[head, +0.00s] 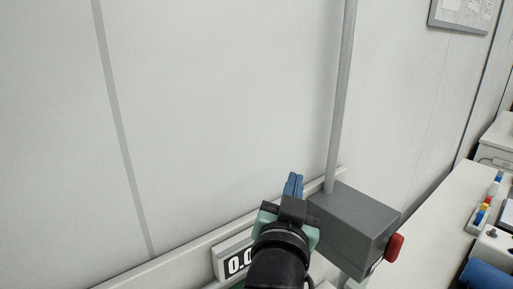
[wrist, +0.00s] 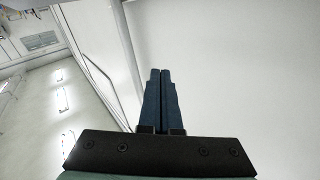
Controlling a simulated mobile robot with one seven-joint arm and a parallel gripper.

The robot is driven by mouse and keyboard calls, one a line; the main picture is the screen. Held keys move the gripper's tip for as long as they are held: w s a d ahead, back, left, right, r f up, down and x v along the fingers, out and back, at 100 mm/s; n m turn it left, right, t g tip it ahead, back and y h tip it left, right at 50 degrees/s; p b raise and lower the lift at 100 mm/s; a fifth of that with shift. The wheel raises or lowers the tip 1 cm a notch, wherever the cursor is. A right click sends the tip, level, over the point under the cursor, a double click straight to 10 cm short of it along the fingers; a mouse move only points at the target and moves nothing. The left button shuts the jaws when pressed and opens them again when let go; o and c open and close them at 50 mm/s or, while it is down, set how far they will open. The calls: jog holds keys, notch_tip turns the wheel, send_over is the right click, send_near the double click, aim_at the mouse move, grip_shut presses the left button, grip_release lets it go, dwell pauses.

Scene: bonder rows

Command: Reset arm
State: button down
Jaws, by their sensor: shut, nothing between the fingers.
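My gripper (head: 293,185) shows at the lower middle of the head view, with its blue fingers pointing up toward the pale wall (head: 220,90). In the wrist view, the two blue fingers of my gripper (wrist: 160,75) lie side by side, closed together with nothing between them. The wall fills the right side of the wrist view behind the fingers. The dark arm below the gripper is mine and hides part of what lies behind it.
A grey box (head: 350,228) with a red button (head: 394,248) and a vertical conduit (head: 342,90) is close right of my gripper. A display (head: 232,258) is partly hidden at lower left. A white bench (head: 440,225) holds items at right. Open wall lies above.

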jog(key=s+a+r+n+t+y, duration=0.1)
jog(key=s+a+r+n+t, duration=0.15)
jog(key=s+r, duration=0.5)
jog(key=s+a+r+n+t+y, duration=0.15)
jog(key=s+r+t, duration=0.25)
jog(key=r, duration=0.7)
jog(key=s+a+r+n+t+y, duration=0.1)
jog(key=s+a+r+t+y, duration=0.15)
jog(key=s+r, duration=0.5)
notch_tip(320, 180, down, 6)
jog(key=w+b, duration=0.2)
jog(key=b, duration=0.5)
jog(key=shift+d+t+h, duration=0.25)
jog(key=shift+t+h, duration=0.05)
jog(key=shift+s, duration=0.15)
jog(key=shift+d, duration=0.1)
